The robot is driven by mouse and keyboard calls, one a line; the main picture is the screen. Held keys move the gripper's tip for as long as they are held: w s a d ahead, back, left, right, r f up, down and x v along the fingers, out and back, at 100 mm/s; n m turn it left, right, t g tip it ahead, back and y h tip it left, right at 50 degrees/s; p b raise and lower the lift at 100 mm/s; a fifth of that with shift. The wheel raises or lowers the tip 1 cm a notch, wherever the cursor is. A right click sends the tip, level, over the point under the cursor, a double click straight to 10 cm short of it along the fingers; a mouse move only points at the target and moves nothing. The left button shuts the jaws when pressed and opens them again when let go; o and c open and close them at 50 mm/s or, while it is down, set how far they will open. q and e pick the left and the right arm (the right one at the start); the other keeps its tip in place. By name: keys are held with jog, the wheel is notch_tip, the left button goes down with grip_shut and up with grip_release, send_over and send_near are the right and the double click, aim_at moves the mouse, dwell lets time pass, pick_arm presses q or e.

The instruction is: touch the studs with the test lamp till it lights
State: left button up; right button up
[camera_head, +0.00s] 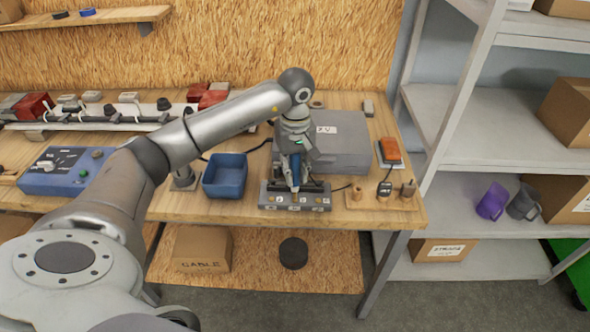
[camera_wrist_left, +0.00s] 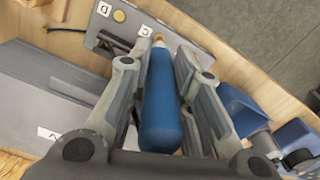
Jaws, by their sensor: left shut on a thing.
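The test lamp (camera_wrist_left: 161,110) is a blue, rounded handle with a pale tapered tip. My left gripper (camera_head: 294,180) is shut on it above the grey stud block (camera_head: 266,199) at the table's front edge. In the left wrist view, my left gripper (camera_wrist_left: 160,75) has a finger on each side of the lamp. The lamp's tip points at a brass spot on the block (camera_wrist_left: 110,40), beside the label C; I cannot tell whether they touch. I see no glow on the lamp. My right gripper is not in view.
A blue bin (camera_head: 225,177) stands left of the block. A grey case (camera_head: 340,140) marked XV lies behind it. A small wooden board (camera_head: 370,201) with pegs is at the right. A blue control box (camera_head: 66,172) sits further left.

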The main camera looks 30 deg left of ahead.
pick_arm(q)
jog(key=shift+r, duration=0.1)
dwell(0.4)
jog(key=shift+r+p, duration=1.3)
jog(key=shift+r, duration=1.1)
